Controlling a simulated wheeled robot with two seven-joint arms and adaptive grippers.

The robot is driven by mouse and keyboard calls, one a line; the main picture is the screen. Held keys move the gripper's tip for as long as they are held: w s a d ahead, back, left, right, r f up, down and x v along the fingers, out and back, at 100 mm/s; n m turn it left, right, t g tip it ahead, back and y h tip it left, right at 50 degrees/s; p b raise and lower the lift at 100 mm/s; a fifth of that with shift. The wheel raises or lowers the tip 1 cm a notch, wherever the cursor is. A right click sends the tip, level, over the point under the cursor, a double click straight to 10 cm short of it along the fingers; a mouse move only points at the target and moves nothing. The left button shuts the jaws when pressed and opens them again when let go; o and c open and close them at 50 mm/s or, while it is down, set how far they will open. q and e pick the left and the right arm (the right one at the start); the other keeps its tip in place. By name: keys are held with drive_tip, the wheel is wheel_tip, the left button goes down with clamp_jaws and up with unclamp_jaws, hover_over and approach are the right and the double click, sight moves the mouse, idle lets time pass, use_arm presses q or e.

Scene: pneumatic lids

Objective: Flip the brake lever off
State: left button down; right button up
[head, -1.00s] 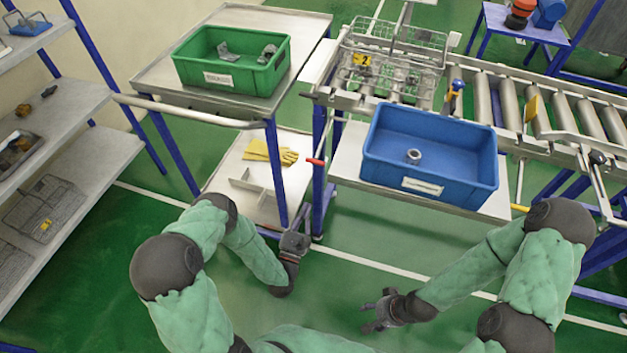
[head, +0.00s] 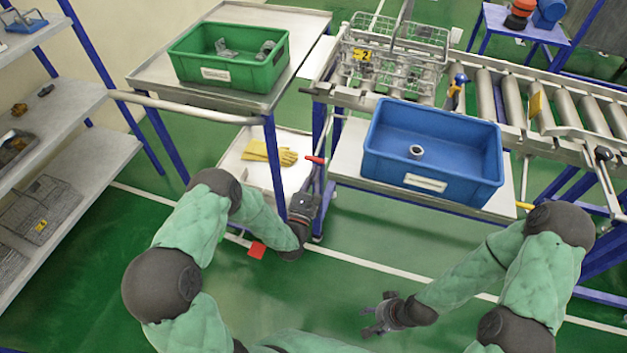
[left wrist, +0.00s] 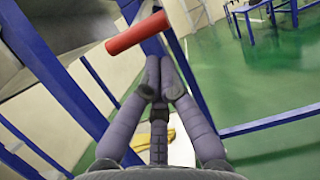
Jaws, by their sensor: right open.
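The brake lever appears to be the one with the red grip (head: 315,159), on the side of the frame under the roller conveyor. My left gripper (head: 304,204) is just below this grip in the head view. In the left wrist view the red grip (left wrist: 137,34) lies across the upper left, beyond the fingertips. The left gripper's fingers (left wrist: 160,75) come together at their tips, with nothing visible between them. They look apart from the grip, though the exact gap is hard to judge. My right gripper (head: 378,317) is open and empty, low over the floor.
A blue bin (head: 440,190) with a metal ring stands right of the lever. A cart (head: 150,75) with a green bin (head: 197,72) is on the left, yellow gloves (head: 266,153) on its lower shelf. A red plate (head: 257,249) shows by my left forearm. Floor around my right gripper is clear.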

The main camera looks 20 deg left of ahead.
use_arm(q)
drive_tip(key=shift+r, duration=0.25)
